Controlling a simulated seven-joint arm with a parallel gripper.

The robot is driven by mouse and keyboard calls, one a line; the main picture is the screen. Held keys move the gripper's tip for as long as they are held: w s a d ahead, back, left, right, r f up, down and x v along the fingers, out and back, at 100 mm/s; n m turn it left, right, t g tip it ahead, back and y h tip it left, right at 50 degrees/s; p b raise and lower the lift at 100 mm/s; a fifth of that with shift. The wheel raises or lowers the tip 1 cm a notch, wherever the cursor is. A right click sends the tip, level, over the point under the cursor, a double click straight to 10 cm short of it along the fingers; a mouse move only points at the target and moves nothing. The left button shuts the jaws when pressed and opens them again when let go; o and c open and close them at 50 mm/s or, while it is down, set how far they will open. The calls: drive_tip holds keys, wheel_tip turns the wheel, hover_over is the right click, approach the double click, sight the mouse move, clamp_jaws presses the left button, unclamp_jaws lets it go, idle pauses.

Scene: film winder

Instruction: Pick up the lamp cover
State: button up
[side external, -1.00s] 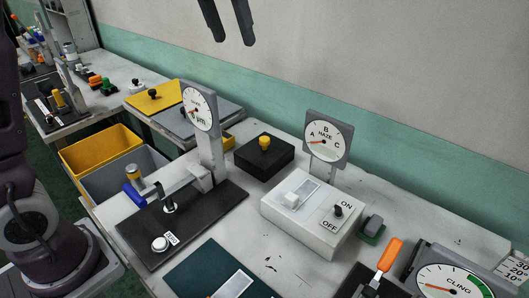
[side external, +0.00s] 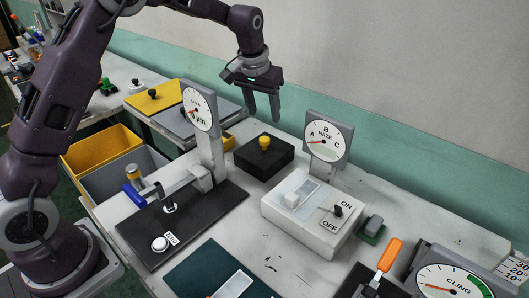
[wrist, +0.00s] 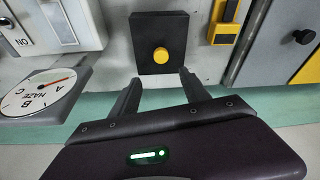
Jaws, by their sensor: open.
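A flat black box with a yellow knob on top, which I take to be the lamp cover (side external: 255,161), sits on the grey bench beyond the black gauge stand. It also shows in the wrist view (wrist: 147,25), with its yellow knob (wrist: 160,55) near the upper middle. My gripper (side external: 263,116) hangs above and slightly behind it, fingers pointing down, apart from the knob. In the wrist view my gripper (wrist: 161,78) is open and empty, its two fingertips just below the knob in the picture.
A white switch box (side external: 310,222) stands right of the cover, with the HAZE dial (side external: 329,138) behind it. The tall gauge stand (side external: 202,125) rises close on the left. A yellow bin (side external: 102,153) is farther left. The green-banded wall runs behind the bench.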

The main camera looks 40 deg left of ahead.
sight(264, 138)
drive_tip(key=x, duration=0.3)
drive_tip(key=s+x, duration=0.1)
drive_tip(key=x, duration=0.5)
drive_tip(key=shift+s+a+f, duration=0.1)
drive_tip(key=shift+a+f, duration=0.05)
drive_tip(key=shift+f, duration=0.2)
clamp_jaws()
idle(0.8)
